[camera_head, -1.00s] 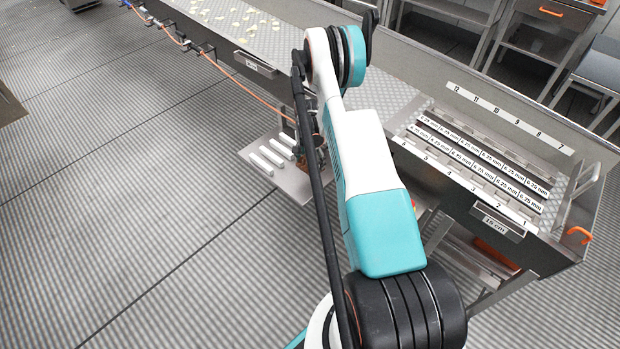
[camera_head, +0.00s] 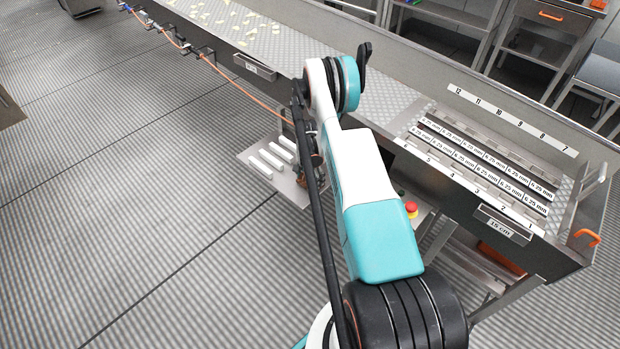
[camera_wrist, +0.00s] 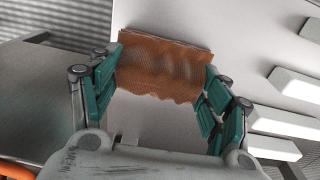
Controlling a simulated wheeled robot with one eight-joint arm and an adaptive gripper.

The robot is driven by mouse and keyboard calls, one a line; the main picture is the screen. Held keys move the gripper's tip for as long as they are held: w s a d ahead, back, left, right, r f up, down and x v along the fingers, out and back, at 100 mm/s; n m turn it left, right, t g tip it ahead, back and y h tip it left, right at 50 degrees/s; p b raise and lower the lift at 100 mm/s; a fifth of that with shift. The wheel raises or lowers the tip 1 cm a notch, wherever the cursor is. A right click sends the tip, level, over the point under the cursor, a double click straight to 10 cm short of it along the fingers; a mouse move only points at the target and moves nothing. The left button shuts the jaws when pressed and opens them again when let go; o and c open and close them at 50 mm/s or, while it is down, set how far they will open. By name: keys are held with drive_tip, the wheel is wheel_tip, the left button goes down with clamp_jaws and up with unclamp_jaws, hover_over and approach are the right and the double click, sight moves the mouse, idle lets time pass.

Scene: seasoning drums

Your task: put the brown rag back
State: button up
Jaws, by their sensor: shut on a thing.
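The brown rag (camera_wrist: 160,68) hangs between the two green-padded fingers of my gripper (camera_wrist: 164,72) in the wrist view, its lower edge wavy. My gripper is shut on it. A pale flat surface lies behind the rag in that view; I cannot tell whether the rag touches it. In the head view my arm hides most of the gripper, and only a small brown patch shows beside the small metal shelf (camera_head: 289,192) with white bars.
White bars (camera_head: 271,161) lie on the shelf, close to the right of the gripper in the wrist view (camera_wrist: 290,122). The long metal trough (camera_head: 385,95) runs behind my arm, with numbered slots at right. A red emergency button (camera_head: 411,208) sits on the trough's near side. An orange hose (camera_head: 235,86) runs along its edge.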

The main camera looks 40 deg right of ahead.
sight(308, 176)
drive_tip(key=o, duration=1.2)
drive_tip(key=shift+f, duration=0.1)
drive_tip(key=r+p, duration=0.1)
drive_tip(key=r, duration=0.3)
drive_tip(key=r+p, duration=0.1)
drive_tip(key=r, duration=0.3)
drive_tip(key=r+p, duration=0.2)
drive_tip(key=r, duration=0.2)
drive_tip(key=shift+w+a+r, duration=0.15)
drive_tip(key=shift+w+a, duration=0.05)
drive_tip(key=shift+a, duration=0.05)
